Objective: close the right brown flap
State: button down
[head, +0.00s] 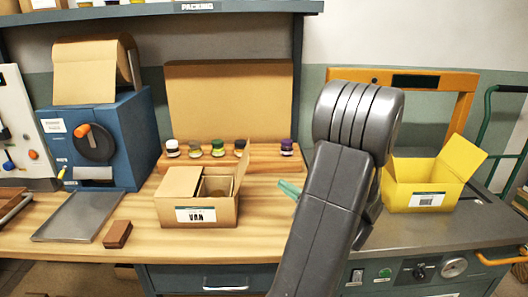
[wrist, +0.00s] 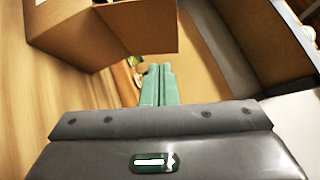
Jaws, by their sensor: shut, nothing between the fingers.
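The brown box (head: 218,212), labelled VAN, stands on the wooden bench. Its left flap (head: 179,182) lies over the left part of the opening. Its right flap (head: 242,168) stands up at the right edge, leaning slightly outward. The right part of the opening shows a dark inside with something round in it. My gripper (head: 289,190) is to the right of the box, apart from it, with green fingers partly behind my arm. In the wrist view the fingers (wrist: 158,84) are together and empty; brown cardboard (wrist: 75,35) of the box fills the upper left.
Several small jars (head: 218,148) stand on a wooden riser behind the box. A yellow box (head: 412,195) with open flaps stands at the right on the grey counter. A metal tray (head: 80,216) and a brown block (head: 118,234) lie at the left. Bare bench lies right of the brown box.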

aim_at(242, 166)
jog(key=w+a+r+t+p, duration=0.1)
jog(key=w+a+r+p, duration=0.1)
jog(key=w+a+r, duration=0.3)
jog(key=shift+w+a+m+t, duration=0.3)
jog(key=shift+w+a, duration=1)
jog(key=shift+w, duration=0.75)
jog(key=shift+r+h, duration=0.1)
jog(key=shift+h, duration=0.2)
